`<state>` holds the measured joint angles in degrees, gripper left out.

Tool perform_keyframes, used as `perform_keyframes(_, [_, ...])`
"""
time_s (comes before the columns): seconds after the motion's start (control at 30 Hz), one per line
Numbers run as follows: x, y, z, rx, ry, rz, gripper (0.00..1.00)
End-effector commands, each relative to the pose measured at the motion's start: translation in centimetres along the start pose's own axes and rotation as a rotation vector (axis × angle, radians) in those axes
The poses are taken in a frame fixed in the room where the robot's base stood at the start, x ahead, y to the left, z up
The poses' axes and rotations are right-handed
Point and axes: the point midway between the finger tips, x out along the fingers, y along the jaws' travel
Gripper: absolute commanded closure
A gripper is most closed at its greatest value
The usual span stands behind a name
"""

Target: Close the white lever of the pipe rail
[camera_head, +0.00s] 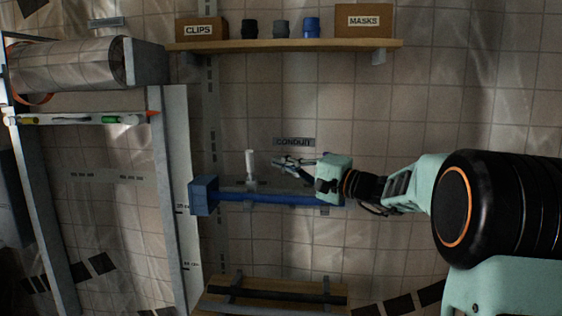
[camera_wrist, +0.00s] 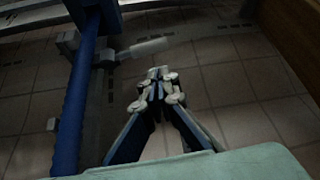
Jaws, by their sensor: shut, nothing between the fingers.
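The white lever (camera_head: 250,164) stands upright from a grey mount on the blue pipe rail (camera_head: 262,197), near its left end. In the wrist view the lever (camera_wrist: 148,47) sticks out sideways from the blue pipe (camera_wrist: 75,112). My gripper (camera_head: 279,162) is just right of the lever in the head view, its fingers pointing left. It looks apart from the lever. In the wrist view my gripper (camera_wrist: 159,78) has its fingertips together and empty, with the lever beyond them. My gripper's body hides the right part of the rail.
A CONDUIT label (camera_head: 294,142) is on the tiled wall above the rail. A wooden shelf (camera_head: 285,45) with boxes and cups is higher up. A grey frame (camera_head: 172,200) stands at left. A lower wooden board (camera_head: 272,297) carries a dark bar.

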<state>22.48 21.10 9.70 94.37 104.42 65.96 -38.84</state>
Motion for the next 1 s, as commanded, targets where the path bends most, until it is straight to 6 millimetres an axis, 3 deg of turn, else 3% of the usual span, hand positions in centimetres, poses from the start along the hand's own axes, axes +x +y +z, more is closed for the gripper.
perform_keyframes(0.2, [4.3, -0.2, 0.1, 0.002, -0.004, -0.002, 1.00])
perform_keyframes(0.4, [6.7, -0.1, 0.0, 0.001, -0.002, -0.001, 1.00])
perform_keyframes(1.0, [7.2, 0.1, 0.0, -0.005, 0.000, -0.004, 1.00])
